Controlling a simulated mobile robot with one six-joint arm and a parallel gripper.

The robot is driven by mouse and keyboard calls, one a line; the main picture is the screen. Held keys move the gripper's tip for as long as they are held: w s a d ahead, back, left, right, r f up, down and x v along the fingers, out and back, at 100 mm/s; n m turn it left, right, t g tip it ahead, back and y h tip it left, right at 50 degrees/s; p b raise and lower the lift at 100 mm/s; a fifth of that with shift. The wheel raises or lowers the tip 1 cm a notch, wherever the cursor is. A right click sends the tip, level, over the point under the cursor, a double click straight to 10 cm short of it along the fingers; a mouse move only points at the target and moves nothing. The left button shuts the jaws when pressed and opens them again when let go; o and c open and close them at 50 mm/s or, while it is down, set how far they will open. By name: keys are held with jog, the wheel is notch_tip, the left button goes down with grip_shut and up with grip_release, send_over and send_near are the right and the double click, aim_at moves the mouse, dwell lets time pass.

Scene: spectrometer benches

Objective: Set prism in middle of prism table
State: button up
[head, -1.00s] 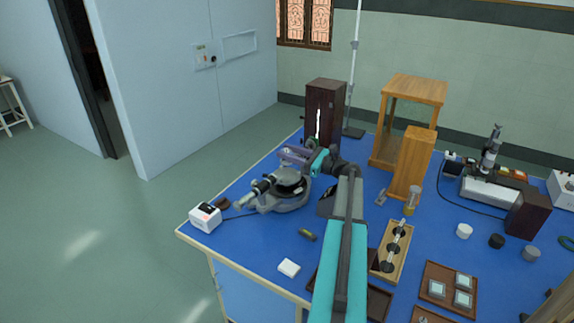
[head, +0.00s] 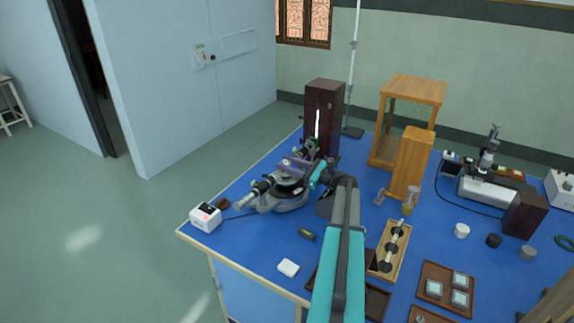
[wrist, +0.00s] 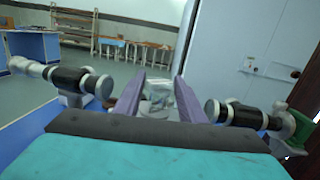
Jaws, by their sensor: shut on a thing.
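My gripper (wrist: 160,98), with purple fingers, is shut on a clear glassy prism (wrist: 159,91) in the wrist view. In the head view my gripper (head: 291,164) is over the dark round prism table (head: 289,185) of the spectrometer (head: 281,201). The prism is too small to make out there. Whether it touches the table cannot be told. The two spectrometer tubes show in the wrist view, one at the left (wrist: 70,79) and one at the right (wrist: 245,115).
A dark lamp housing (head: 324,115) with a bright slit stands behind the spectrometer. A white box (head: 205,217) sits at the left corner of the blue bench. A small brass item (head: 307,234) and a white block (head: 288,267) lie in front. A wooden cabinet (head: 412,161) stands to the right.

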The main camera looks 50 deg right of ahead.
jog(key=shift+f, duration=0.35)
jog(key=shift+f, duration=0.2)
jog(key=o, duration=1.2)
jog(key=shift+s+r, duration=0.1)
jog(key=shift+r, duration=0.1)
jog(key=v, duration=1.2)
